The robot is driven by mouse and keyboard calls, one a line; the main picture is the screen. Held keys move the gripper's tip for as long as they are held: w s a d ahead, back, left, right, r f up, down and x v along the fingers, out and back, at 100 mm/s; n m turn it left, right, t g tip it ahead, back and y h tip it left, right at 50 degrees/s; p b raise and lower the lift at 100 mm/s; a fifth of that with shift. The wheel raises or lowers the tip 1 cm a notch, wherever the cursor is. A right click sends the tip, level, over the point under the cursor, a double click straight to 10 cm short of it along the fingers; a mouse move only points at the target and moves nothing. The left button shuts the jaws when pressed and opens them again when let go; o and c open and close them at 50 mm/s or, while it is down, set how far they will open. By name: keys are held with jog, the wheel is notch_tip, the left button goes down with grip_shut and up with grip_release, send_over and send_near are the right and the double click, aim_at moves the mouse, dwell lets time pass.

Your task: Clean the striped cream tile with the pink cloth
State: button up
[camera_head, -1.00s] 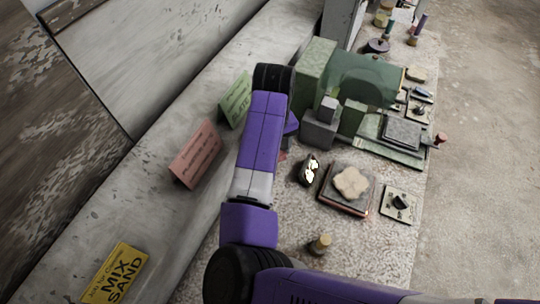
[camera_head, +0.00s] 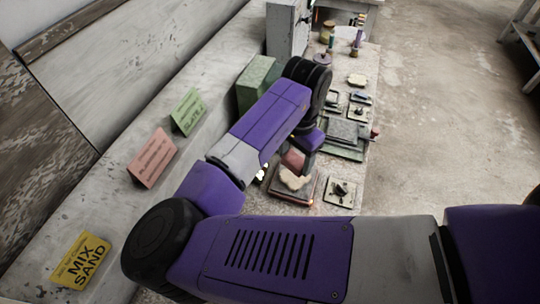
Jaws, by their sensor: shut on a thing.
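My gripper (camera_head: 300,154) points down over the bench, mostly behind my purple arm. Its fingertips are small and partly hidden. It is shut on the pink cloth (camera_head: 292,160), a small reddish-pink piece at its lower end. Just below the cloth is a cream, uneven-edged piece (camera_head: 295,181) on a dark square slab with a reddish edge (camera_head: 285,195). I cannot tell whether the cloth touches it. A small cream tile (camera_head: 340,192) with a dark item on it lies to the right. Stripes are too small to make out on either.
Green blocks (camera_head: 259,80) and a grey cabinet (camera_head: 287,30) stand farther back. A grey slab on green (camera_head: 345,131) and several small tiles lie behind my gripper. Pink (camera_head: 152,158), green (camera_head: 188,111) and yellow (camera_head: 81,261) signs line the left ledge. Floor is open at right.

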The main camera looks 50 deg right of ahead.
aim_at(295, 182)
jog(key=shift+s+m, duration=0.45)
jog(key=shift+m, duration=0.05)
jog(key=shift+f+m, duration=0.2)
jog(key=shift+m, duration=0.1)
jog(key=shift+f+b, duration=2.8)
jog(key=shift+f, duration=0.5)
jog(key=shift+f, duration=0.3)
